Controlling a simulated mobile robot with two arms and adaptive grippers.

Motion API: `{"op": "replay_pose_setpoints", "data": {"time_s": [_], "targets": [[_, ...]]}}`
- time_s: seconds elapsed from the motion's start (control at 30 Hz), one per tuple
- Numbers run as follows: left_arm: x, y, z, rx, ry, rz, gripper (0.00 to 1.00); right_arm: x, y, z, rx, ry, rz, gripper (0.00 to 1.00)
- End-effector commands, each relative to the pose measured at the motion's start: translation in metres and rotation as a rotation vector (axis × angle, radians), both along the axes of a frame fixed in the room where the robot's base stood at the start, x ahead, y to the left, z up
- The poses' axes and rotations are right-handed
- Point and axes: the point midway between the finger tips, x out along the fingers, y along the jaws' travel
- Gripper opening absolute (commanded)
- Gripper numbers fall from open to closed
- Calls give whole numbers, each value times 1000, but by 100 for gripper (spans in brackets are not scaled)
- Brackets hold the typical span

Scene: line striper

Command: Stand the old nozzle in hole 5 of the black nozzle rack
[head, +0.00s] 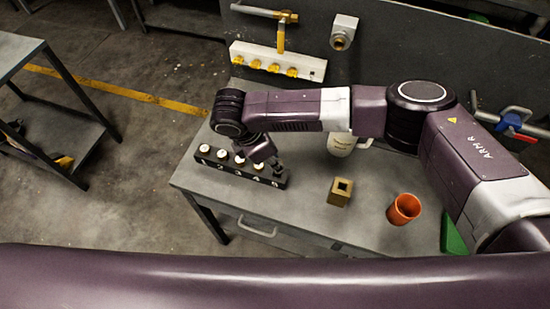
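The black nozzle rack (238,172) stands on the left part of the grey workbench. Several pale round tops show along it, and small round marks run along its front face. My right arm reaches in from the right, and my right gripper (271,166) is over the right end of the rack, pointing down. The fingers are small and dark here, so I cannot tell whether they are open or shut, or whether the old nozzle is between them. I cannot pick out the old nozzle or read the hole numbers. My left gripper is not in view.
On the workbench (300,215) stand a brass-coloured block with a square hole (340,191), an orange cup (403,209), a white container (341,144) partly behind my arm, and a green item (453,238). A white manifold with yellow fittings (277,61) is at the back.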

Motion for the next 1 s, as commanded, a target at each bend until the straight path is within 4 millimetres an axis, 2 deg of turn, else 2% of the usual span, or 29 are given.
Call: {"op": "replay_pose_setpoints", "data": {"time_s": [1.0], "targets": [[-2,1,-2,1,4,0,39,0,0,-8,0,-1,0,0]]}}
